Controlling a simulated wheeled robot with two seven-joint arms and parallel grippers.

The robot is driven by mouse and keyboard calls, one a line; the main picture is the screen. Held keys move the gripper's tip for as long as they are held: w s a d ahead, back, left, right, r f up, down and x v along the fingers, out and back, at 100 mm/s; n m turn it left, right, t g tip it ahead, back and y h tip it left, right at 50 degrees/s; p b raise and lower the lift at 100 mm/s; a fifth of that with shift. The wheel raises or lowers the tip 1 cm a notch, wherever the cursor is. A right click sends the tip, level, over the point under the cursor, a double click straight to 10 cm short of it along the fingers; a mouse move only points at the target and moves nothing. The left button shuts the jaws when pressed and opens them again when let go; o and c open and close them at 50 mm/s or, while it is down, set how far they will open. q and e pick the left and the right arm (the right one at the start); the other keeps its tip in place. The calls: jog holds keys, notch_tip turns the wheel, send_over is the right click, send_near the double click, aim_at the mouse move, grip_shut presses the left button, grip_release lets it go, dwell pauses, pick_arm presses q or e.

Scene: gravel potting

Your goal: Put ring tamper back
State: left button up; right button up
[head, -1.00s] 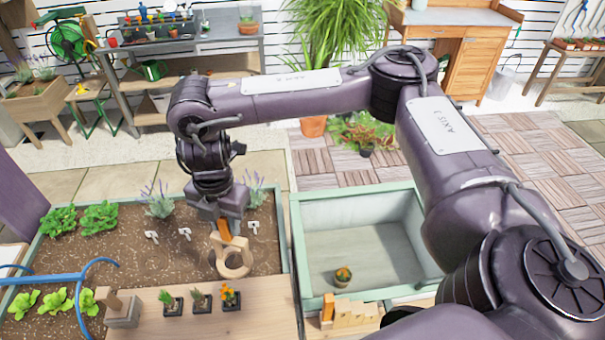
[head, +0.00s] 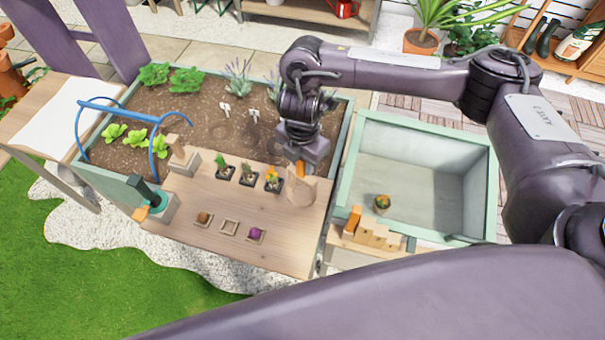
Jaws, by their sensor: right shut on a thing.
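The ring tamper, a pale wooden ring (head: 301,190) with an orange handle part (head: 300,169), hangs below my right gripper (head: 301,163). That gripper is shut on it at the orange part. The ring is over the right end of the wooden board (head: 205,205), just right of the small potted plants. Its pale colour blends with the board, and I cannot tell whether it touches it. My left gripper is not in view.
Several small black-potted plants (head: 247,177) stand left of the ring. Grey blocks (head: 187,160) with tools stand at the board's left. A stepped wooden block (head: 376,236) is at the green bin's front edge. The green bin (head: 345,187) holds one small cactus (head: 382,202).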

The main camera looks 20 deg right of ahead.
aim_at(302, 175)
notch_tip(302, 175, down, 2)
jog(key=shift+a, duration=0.15)
notch_tip(302, 175, down, 3)
jog(key=shift+f+b, duration=0.2)
jog(key=shift+b, duration=0.45)
jog(key=shift+f, duration=0.25)
jog(key=shift+w, duration=0.1)
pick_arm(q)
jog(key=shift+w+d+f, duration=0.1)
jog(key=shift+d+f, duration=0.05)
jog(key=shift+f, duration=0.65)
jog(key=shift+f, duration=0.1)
pick_arm(e)
jog(key=o, duration=1)
jog(key=shift+f, duration=0.1)
